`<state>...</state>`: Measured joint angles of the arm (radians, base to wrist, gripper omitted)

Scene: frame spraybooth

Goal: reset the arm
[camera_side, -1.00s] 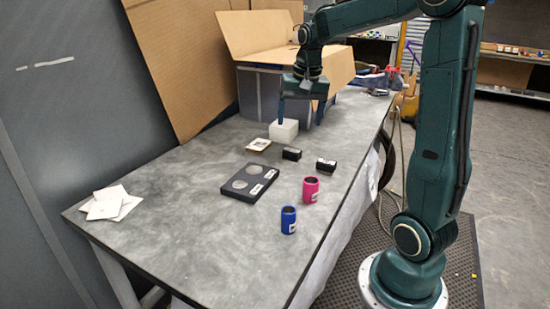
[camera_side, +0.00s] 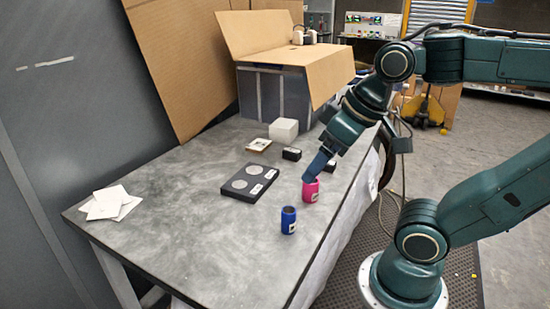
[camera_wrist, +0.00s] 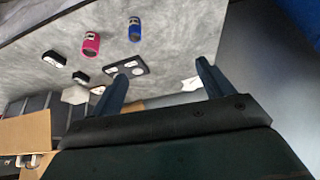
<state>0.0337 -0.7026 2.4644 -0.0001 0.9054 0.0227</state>
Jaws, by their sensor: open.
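My gripper (camera_side: 318,168) is above the right side of the table, close to the pink cup (camera_side: 311,190) in the side view. In the wrist view my gripper (camera_wrist: 162,82) shows two fingers spread apart with nothing between them. The pink cup (camera_wrist: 91,43) and the blue cup (camera_wrist: 134,30) stand apart from the fingers there. In the side view the blue cup (camera_side: 288,219) stands in front of the pink one. The black plate with two round discs (camera_side: 239,186) lies to their left.
A white block (camera_side: 284,130), a small framed card (camera_side: 259,145) and small black boxes (camera_side: 292,154) sit farther back. An open cardboard-flapped box (camera_side: 270,92) stands at the rear. White sheets (camera_side: 110,203) lie at the left corner. The table's front left is clear.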

